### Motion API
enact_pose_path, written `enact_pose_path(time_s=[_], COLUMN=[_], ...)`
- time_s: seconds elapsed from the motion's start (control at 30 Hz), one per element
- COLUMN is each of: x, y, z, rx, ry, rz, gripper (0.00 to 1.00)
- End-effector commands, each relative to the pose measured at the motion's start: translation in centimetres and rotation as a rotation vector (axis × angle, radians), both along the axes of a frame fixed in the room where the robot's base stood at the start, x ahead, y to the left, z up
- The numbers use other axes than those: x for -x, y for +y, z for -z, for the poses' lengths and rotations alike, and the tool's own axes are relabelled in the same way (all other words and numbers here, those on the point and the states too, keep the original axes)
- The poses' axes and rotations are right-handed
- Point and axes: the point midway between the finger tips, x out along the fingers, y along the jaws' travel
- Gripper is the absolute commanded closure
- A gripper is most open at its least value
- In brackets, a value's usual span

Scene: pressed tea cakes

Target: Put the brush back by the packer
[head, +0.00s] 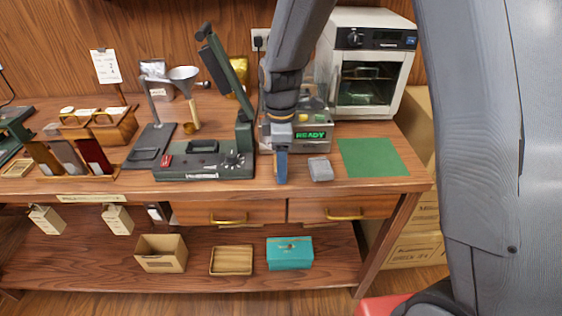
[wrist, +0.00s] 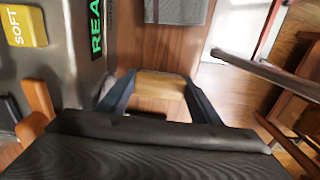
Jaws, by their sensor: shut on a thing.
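My gripper (head: 281,168) points down at the front of the bench, just in front of the machine with the READY display. In the wrist view its two dark blue fingers (wrist: 160,100) are shut on a light wooden piece, which I take to be the brush (wrist: 158,88). Its bristles cannot be made out, and the fingers hide it in the head view. The grey metal machine (head: 311,144), likely the packer, has a lit READY panel. The wrist view shows its yellow SOFT button (wrist: 25,26).
A grey block (head: 320,169) lies right of my gripper, then a flat green mat (head: 372,158). A green lever machine (head: 205,165) stands close on the left. A white oven (head: 371,65) stands behind. The bench's front edge and drawers (head: 340,208) are near below.

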Motion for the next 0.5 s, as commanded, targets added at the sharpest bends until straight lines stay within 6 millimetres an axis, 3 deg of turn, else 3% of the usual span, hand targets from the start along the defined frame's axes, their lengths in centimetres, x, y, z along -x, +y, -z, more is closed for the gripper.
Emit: enact_pose_path(time_s=[0.27, 0.3, 0.4, 0.5], x=[-0.01, -0.01, 0.01, 0.03], y=[0.0, 0.0, 0.0, -0.01], z=[0.25, 0.32, 0.27, 0.27], rx=[0.0, 0.0, 0.0, 0.0], ry=[0.0, 0.0, 0.0, 0.001], rz=[0.0, 0.0, 0.0, 0.0], gripper=[0.63, 0.4, 0.23, 0.23])
